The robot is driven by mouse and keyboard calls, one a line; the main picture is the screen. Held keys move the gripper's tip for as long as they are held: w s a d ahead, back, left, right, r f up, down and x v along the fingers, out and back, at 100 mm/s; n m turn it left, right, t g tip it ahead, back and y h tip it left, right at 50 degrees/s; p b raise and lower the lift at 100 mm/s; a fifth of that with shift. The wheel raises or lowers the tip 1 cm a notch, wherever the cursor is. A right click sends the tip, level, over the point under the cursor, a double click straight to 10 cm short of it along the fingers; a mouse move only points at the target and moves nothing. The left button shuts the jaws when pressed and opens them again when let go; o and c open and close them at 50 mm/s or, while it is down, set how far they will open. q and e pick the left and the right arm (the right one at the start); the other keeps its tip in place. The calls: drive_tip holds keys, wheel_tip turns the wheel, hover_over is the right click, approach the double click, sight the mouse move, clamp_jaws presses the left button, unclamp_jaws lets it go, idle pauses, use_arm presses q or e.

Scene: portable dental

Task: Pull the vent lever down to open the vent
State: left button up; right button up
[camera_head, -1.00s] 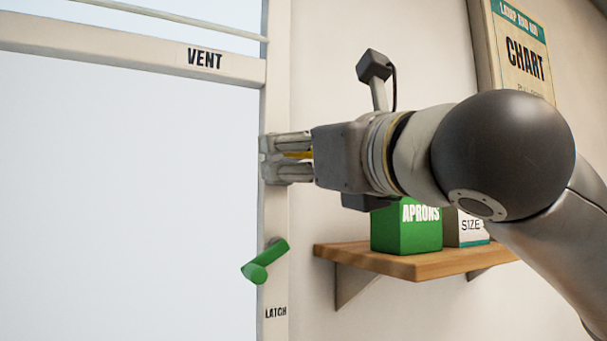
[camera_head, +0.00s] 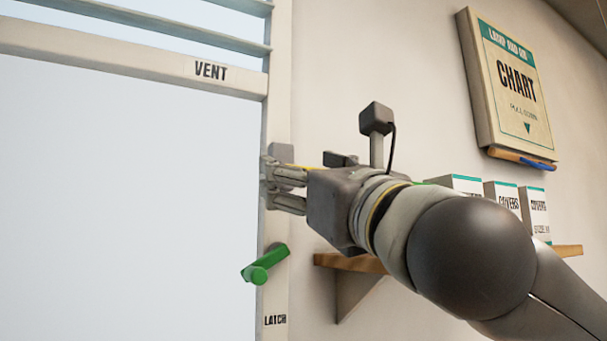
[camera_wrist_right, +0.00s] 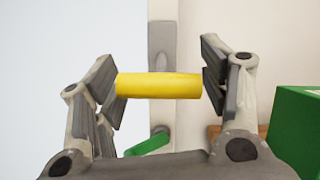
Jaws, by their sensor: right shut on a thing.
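My right gripper (camera_head: 272,184) is at the window frame's right upright, below the VENT label (camera_head: 211,71). In the right wrist view the gripper (camera_wrist_right: 159,85) is shut on the yellow lever handle (camera_wrist_right: 158,85), a short cylinder between its fingers. In the head view the fingers hide most of the lever. The vent slats (camera_head: 150,29) show as dark slanted bars with pale gaps above the label. My left gripper is not in view.
A green latch handle (camera_head: 264,264) sits just below the gripper, above the LATCH label (camera_head: 274,320). A wooden shelf (camera_head: 340,263) with white boxes (camera_head: 536,208) is to the right, partly behind my arm. A chart (camera_head: 512,90) hangs on the wall.

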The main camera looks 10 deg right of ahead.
drive_tip(key=shift+w+f, duration=0.15)
drive_tip(key=shift+f, duration=0.15)
drive_tip(key=o, duration=1.2)
drive_tip(key=shift+c, duration=0.2)
drive_tip(key=shift+o, duration=1.1)
drive_tip(key=shift+r, duration=0.1)
drive_tip(key=shift+s, duration=0.2)
drive_tip(key=v, duration=1.1)
drive_tip(key=shift+s+d, duration=0.25)
drive_tip(key=shift+s, duration=0.05)
